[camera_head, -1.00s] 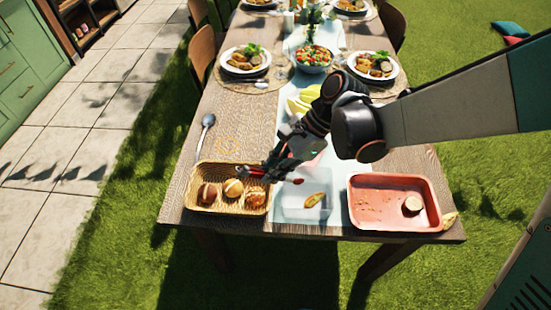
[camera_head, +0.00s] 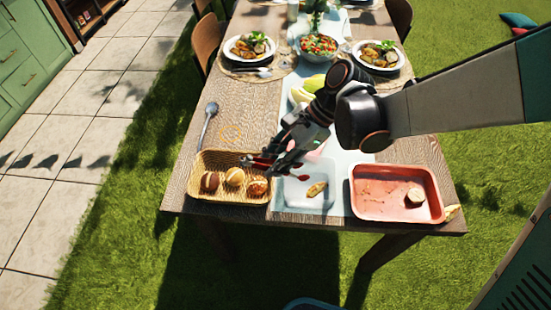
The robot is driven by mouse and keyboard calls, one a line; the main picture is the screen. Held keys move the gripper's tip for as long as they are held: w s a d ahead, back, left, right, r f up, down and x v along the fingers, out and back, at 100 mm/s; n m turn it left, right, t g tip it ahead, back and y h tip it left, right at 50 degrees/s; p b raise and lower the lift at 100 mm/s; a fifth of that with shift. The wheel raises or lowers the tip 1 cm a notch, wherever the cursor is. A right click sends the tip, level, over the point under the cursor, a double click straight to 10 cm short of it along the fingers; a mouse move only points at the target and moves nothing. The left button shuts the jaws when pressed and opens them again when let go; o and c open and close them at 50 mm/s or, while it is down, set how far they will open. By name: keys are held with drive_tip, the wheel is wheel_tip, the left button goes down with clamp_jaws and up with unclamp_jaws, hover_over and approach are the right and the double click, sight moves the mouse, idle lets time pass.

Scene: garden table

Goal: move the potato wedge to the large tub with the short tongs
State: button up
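One potato wedge (camera_head: 317,189) lies in a clear shallow tub (camera_head: 291,203) at the table's front middle. Another wedge-like piece (camera_head: 452,212) lies at the front right corner, beside the red tray. My gripper (camera_head: 277,163) is above the gap between the wicker basket and the clear tub, pointing down-left. A thin dark and red thing (camera_head: 252,161), perhaps the short tongs, shows at its fingertips over the basket's back right. Whether the fingers close on it is too small to tell. I cannot tell which container is the large tub.
The wicker basket (camera_head: 200,160) holds several bread rolls. The red tray (camera_head: 362,205) holds a round piece (camera_head: 414,196). A spoon (camera_head: 208,120) lies at left. Plates and a salad bowl (camera_head: 317,47) stand farther back. A blue rim (camera_head: 312,303) shows low at the bottom edge.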

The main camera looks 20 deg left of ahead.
wheel_tip(320, 180, up, 10)
drive_tip(key=p, duration=0.7)
idle(0.8)
drive_tip(key=w+d+r+m+t+h, duration=0.1)
drive_tip(key=w+d+m+t, duration=0.2)
drive_tip(key=w+d+m, duration=0.4)
drive_tip(key=w+d+r+m+t+h+b, duration=0.1)
drive_tip(key=w+d+m+t, duration=0.3)
drive_tip(key=d, duration=1.1)
drive_tip(key=w+d+r+m+t+h, duration=0.1)
drive_tip(key=w+d+r+m+t, duration=0.2)
drive_tip(key=w+d+m, duration=0.7)
drive_tip(key=w+d+t, duration=0.1)
drive_tip(key=w, duration=0.2)
drive_tip(key=shift+d+m+h, duration=0.25)
drive_tip(key=shift+m+h, duration=0.15)
